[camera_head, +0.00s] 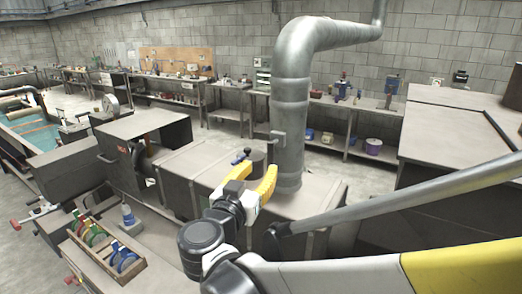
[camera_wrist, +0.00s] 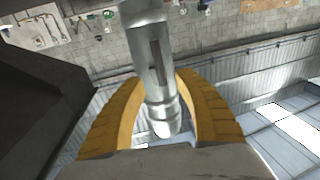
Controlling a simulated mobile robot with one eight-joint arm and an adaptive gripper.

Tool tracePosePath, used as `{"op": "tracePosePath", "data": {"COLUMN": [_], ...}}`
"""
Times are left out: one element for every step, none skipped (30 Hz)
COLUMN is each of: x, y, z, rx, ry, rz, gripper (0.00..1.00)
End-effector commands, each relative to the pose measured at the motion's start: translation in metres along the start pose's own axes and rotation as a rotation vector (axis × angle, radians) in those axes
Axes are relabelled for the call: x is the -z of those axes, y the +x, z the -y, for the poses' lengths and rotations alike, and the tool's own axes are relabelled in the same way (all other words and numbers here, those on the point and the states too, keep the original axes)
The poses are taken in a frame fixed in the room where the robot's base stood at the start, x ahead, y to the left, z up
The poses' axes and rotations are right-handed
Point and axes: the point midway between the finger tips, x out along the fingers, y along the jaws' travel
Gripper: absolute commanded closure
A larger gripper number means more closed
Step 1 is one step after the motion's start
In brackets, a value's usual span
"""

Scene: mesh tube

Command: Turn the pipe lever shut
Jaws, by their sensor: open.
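A large grey metal pipe (camera_head: 292,110) rises from a low dark metal unit in the head view and bends right near the top. A small flat grey piece, which looks like the pipe lever (camera_head: 277,137), sticks out from its left side. In the wrist view the pipe (camera_wrist: 145,25) shows with a flat dark bar, likely the lever (camera_wrist: 158,60), along it. My gripper (camera_head: 256,174) has yellow fingers, open and empty, to the lower left of the lever. In the wrist view, my gripper (camera_wrist: 164,80) frames the pipe between its fingertips; I see no contact with the lever.
A dark round part (camera_head: 257,156) and a blue-knobbed handle (camera_head: 240,157) are close beyond my gripper. A wooden tray (camera_head: 103,245) with coloured spools stands at lower left. A large metal cabinet (camera_head: 455,130) is at right. Workbenches line the back wall.

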Motion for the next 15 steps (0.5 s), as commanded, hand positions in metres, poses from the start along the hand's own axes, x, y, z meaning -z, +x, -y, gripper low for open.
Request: {"op": "tracePosePath", "data": {"x": [0.0, 0.0, 0.0, 0.0, 0.0, 0.0, -0.001, -0.001, -0.001, -0.001, 0.0, 0.0, 0.0, 0.0, 0.0], "y": [0.011, 0.017, 0.026, 0.032, 0.038, 0.046, 0.052, 0.057, 0.064, 0.068, 0.072, 0.077, 0.08, 0.082, 0.085], "z": [-0.002, -0.002, -0.002, -0.002, -0.002, -0.002, -0.002, -0.002, -0.002, -0.002, -0.002, -0.001, -0.001, -0.001, -0.001], "rx": [-0.006, -0.004, -0.006, -0.005, -0.005, -0.005, -0.004, -0.005, -0.004, -0.004, -0.004, -0.003, -0.002, -0.002, -0.002], "ry": [0.0, 0.0, -0.001, -0.001, -0.001, -0.001, -0.001, -0.001, -0.001, -0.001, -0.001, -0.001, -0.001, -0.001, -0.001], "rz": [0.0, 0.0, 0.001, 0.001, 0.001, 0.001, 0.001, 0.001, 0.001, 0.001, 0.001, 0.001, 0.001, 0.001, 0.001], "gripper": [0.62, 0.62, 0.62, 0.62, 0.62, 0.62, 0.62, 0.62, 0.62, 0.62, 0.62, 0.62, 0.62, 0.62, 0.62]}}
